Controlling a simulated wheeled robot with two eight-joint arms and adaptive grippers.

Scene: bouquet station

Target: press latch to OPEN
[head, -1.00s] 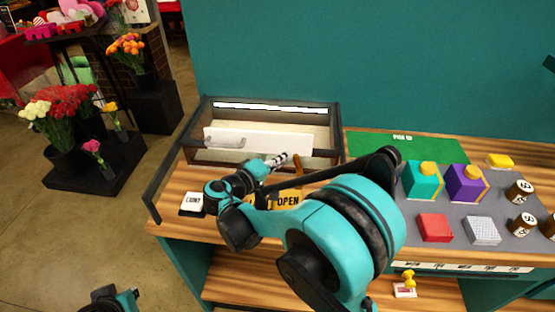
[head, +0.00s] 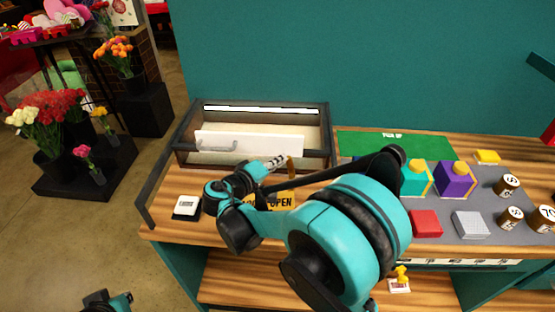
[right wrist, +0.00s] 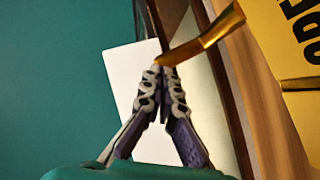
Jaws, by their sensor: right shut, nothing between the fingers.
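The latch is a brass-coloured lever (right wrist: 205,35), standing beside the yellow sign (right wrist: 290,45) that reads OPEN. In the head view the lever (head: 290,166) rises behind the sign (head: 283,201), which my right arm partly hides. My right gripper (head: 279,161) is shut and empty, its tips close to the lever. In the right wrist view the shut fingertips (right wrist: 166,72) meet at the lever's lower-left end; they look touching or nearly so, but I cannot tell contact for sure. My left gripper is not in view.
A glass-sided case (head: 325,140) with a white handled front (head: 250,144) stands behind the lever. A small white device (head: 186,207) lies at the left. Teal (head: 415,180) and purple (head: 455,180) boxes, a red block (head: 426,223) and several labelled cylinders occupy the grey mat at the right.

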